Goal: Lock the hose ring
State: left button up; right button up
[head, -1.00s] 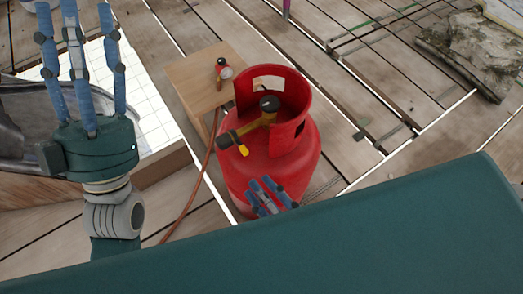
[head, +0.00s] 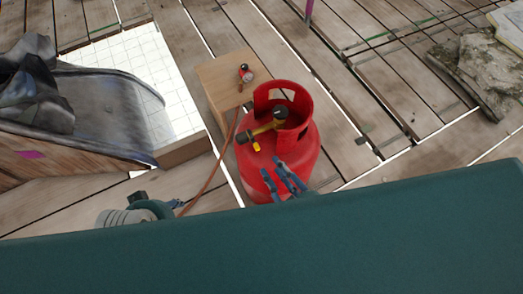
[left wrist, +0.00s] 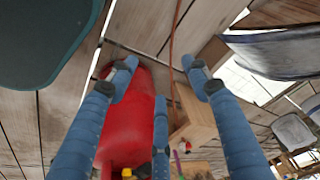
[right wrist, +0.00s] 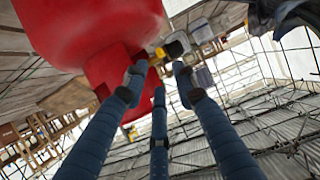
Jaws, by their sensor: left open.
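A red gas cylinder (head: 312,160) stands upright on the planks. A yellow valve (head: 264,129) with a dark round knob (head: 280,113) sits inside its collar. A dark ring-like end (head: 243,137) is at the valve's left, with a small yellow piece below; whether it is locked cannot be told. My right gripper (head: 279,172) is open and empty in front of the cylinder, below the valve; in the right wrist view the cylinder (right wrist: 95,25) is close. My left gripper (head: 177,204) is low left, mostly hidden by my body; its wrist view (left wrist: 160,75) shows spread, empty fingers.
A wooden stool (head: 215,75) behind the cylinder carries a small red and black object (head: 245,74). An orange-brown hose (head: 213,175) runs down its side to the floor.

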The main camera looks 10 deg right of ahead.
aim_at(259, 149)
jog(key=b+x, duration=0.2)
jog(key=x, duration=0.7)
pick_arm(q)
jog(key=shift+s+r, duration=0.35)
jog(key=shift+r, duration=0.15)
pick_arm(e)
jog(key=shift+r, duration=0.1)
